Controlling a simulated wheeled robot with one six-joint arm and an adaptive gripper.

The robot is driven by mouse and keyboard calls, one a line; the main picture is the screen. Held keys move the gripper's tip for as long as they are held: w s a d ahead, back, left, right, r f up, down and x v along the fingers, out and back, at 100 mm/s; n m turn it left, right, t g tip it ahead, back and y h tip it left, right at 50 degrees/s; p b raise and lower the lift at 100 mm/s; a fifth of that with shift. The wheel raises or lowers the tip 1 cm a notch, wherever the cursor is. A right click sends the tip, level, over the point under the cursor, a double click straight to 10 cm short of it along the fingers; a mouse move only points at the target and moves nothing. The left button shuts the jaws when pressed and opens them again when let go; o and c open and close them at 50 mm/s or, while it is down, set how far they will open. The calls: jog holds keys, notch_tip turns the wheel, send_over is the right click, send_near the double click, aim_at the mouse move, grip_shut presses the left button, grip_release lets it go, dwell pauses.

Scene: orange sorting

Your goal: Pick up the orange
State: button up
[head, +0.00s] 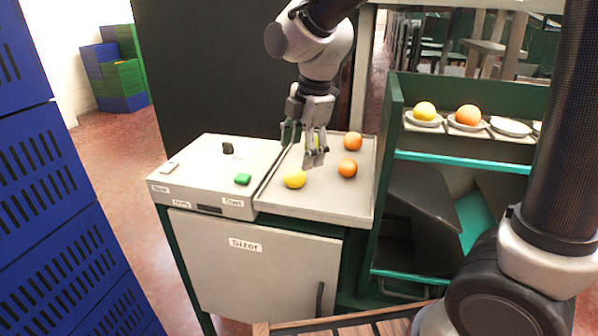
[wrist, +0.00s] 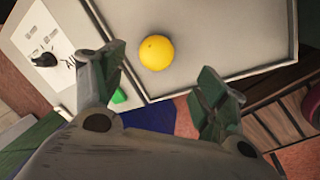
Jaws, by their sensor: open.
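Two oranges lie on the pale tray of the sizer table: one orange (head: 353,140) near the back right corner and another orange (head: 347,167) a little nearer the front. My gripper (head: 304,148) is open and empty above the tray, left of both oranges. A yellow fruit (head: 294,179) lies at the tray's front left. Another yellow fruit (head: 317,141) is partly hidden behind my gripper. In the wrist view one yellow fruit (wrist: 156,52) shows beyond the spread fingers of my gripper (wrist: 162,66); no orange shows there.
The tray (head: 335,203) has a raised rim. Left of it is a control panel (head: 195,160) with a black knob (head: 228,147) and green button (head: 243,179). A green shelf (head: 470,158) at right holds plates with a yellow fruit (head: 424,111) and an orange (head: 467,115). Blue crates (head: 50,200) stand left.

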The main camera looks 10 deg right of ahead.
aim_at(297, 169)
jog(key=shift+w+a+r+n, duration=0.1)
jog(key=shift+w+n, duration=0.15)
jog(key=shift+n, duration=0.85)
jog(key=shift+f+n, duration=0.2)
jog(key=shift+n, duration=0.1)
jog(key=x, duration=0.7)
jog(key=shift+w+f, duration=0.1)
jog(key=shift+f, duration=0.15)
jog(key=c, duration=1.1)
